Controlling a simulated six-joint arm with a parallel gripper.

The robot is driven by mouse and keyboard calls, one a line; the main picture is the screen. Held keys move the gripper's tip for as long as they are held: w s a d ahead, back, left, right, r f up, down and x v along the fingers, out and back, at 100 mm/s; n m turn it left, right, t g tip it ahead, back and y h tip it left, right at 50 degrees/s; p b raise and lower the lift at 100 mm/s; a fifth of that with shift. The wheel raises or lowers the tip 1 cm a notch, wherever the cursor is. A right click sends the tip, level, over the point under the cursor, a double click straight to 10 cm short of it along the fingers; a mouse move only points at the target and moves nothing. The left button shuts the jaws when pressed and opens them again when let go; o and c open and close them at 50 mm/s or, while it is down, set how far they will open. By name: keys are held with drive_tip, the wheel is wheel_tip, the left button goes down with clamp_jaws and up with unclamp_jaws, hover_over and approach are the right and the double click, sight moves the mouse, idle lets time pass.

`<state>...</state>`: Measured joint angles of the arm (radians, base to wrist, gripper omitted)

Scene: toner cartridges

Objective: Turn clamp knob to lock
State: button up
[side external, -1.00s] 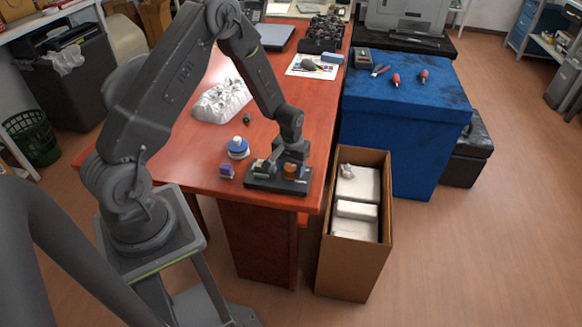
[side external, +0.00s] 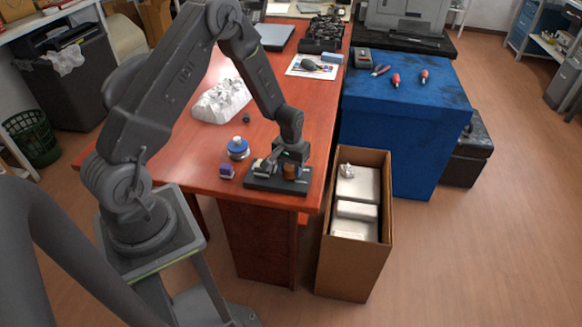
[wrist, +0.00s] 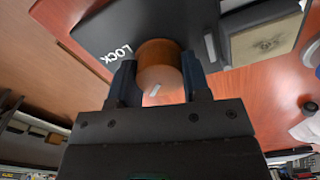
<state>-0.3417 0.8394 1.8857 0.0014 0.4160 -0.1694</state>
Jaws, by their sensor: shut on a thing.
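The clamp knob is an orange-brown cylinder with a light mark on its end (wrist: 160,75). In the wrist view it sits between my gripper's two dark fingers (wrist: 160,88), which are shut on its sides. The knob stands on a black base plate (wrist: 95,30) with the white word LOCK beside it. The light mark on the knob is slanted and does not clearly line up with the word. In the side view the base (side external: 262,184) lies near the table's front edge, with my gripper (side external: 291,168) over its right part, partly hiding the knob.
A blue and white round container (side external: 238,149) and a small purple block (side external: 227,171) stand left of the base. A crumpled white bag (side external: 221,101) lies farther back on the red table (side external: 200,150). An open cardboard box (side external: 340,262) stands at the table's right side.

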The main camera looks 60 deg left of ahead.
drive_tip(key=m, duration=0.4)
drive_tip(key=shift+m, duration=0.3)
drive_tip(key=m, duration=0.4)
drive_tip(key=shift+m, duration=0.3)
drive_tip(key=m, duration=0.4)
drive_tip(key=shift+m, duration=2)
drive_tip(key=o, duration=0.6)
drive_tip(key=shift+o, duration=0.2)
drive_tip(key=shift+r, duration=0.1)
